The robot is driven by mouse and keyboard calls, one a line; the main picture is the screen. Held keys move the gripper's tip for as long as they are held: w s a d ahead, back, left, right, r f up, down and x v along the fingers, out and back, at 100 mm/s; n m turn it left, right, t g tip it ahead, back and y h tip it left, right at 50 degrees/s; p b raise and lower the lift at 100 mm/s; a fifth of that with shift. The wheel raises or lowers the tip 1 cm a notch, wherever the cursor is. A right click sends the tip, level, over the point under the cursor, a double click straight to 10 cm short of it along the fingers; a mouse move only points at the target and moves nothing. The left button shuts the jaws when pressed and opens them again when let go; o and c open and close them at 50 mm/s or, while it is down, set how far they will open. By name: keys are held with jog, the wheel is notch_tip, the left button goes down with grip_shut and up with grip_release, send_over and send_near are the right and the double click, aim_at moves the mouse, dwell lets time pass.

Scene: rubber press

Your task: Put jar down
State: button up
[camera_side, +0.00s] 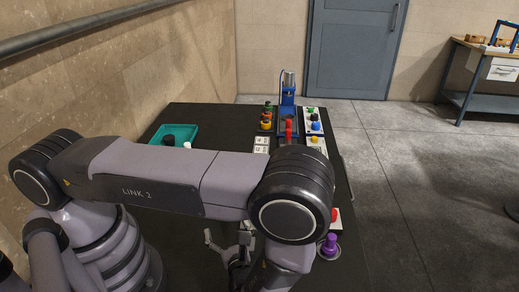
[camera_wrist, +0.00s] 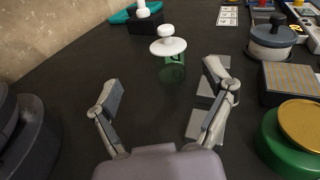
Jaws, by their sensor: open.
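My gripper (camera_wrist: 164,88) is open and empty in the wrist view, its two fingers wide apart low over the dark table. A small see-through green jar (camera_wrist: 173,72) with a white knobbed lid (camera_wrist: 168,46) stands upright just beyond the fingertips, apart from both. A wider green jar (camera_wrist: 284,150) with a gold lid (camera_wrist: 302,122) stands at the right edge, outside the right finger. I cannot tell which of them the task means. In the side view my gripper (camera_side: 230,248) shows partly behind my arm, which hides the middle of the table.
A grey pot (camera_wrist: 271,45) and a dark box with a striped top (camera_wrist: 292,78) stand to the right. A teal tray (camera_side: 154,137) lies at the far left. A blue press (camera_side: 287,95) stands at the back, between rows of coloured parts. The table left of my gripper is bare.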

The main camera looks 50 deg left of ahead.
jog(key=a+r+n+g+h, duration=0.2)
jog(key=r+n+g+h, duration=0.2)
jog(key=r+n, duration=0.45)
jog(key=a+r+n+g+h, duration=0.3)
jog(key=r+n+g+h, duration=0.15)
jog(key=r, duration=0.75)
jog(key=s+a+r+n+t+h, duration=0.2)
jog(key=s+r+n+t+h, duration=0.5)
jog(key=r, duration=0.6)
jog(key=shift+s+a+n, duration=0.2)
jog(key=shift+s+n, duration=0.2)
jog(key=shift+s, duration=0.5)
jog(key=shift+o, duration=0.6)
jog(key=shift+s+r+t, duration=0.35)
jog(key=shift+r, duration=0.05)
